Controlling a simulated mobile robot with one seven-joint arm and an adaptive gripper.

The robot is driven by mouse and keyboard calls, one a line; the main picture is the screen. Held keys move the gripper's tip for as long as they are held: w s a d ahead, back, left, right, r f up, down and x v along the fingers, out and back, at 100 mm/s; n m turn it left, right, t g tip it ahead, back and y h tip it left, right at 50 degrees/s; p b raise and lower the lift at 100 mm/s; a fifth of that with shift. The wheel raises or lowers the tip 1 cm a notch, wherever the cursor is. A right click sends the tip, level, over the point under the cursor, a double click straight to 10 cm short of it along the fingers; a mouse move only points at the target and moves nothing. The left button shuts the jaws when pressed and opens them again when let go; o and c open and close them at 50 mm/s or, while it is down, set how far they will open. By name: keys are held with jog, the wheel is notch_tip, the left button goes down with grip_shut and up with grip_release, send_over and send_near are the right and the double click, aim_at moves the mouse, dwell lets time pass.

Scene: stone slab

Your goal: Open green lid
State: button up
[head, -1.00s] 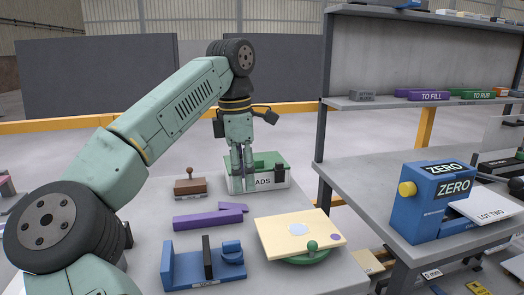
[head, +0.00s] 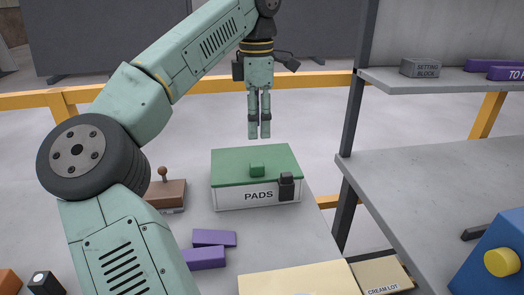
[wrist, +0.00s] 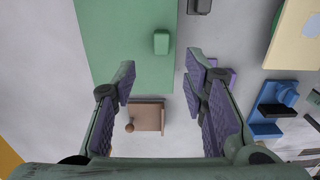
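The white box labelled PADS (head: 258,197) stands on the slab in the head view. Its green lid (head: 235,172) lies flat and closed on top, with a small green knob (head: 257,169) near the front. A black latch-like piece (head: 286,187) sits at the front right edge. In the wrist view the lid (wrist: 115,45) and knob (wrist: 161,43) show ahead of the fingers. My gripper (head: 259,135) points down and hangs above the lid's level, apart from it. Its fingers are wide apart and empty in the wrist view (wrist: 161,85).
A brown block with a ball handle (head: 165,193) stands left of the box. Purple pieces (head: 206,257) and a cream board (head: 300,283) lie in front. A grey shelf unit (head: 440,185) with a dark upright stands close on the right.

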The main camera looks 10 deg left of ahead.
aim_at(257, 164)
notch_tip(257, 164, down, 10)
jog(key=shift+s+f+p, duration=0.15)
jog(key=shift+f+p, duration=0.1)
jog(key=shift+p, duration=0.3)
jog(key=shift+c, duration=0.5)
grip_shut()
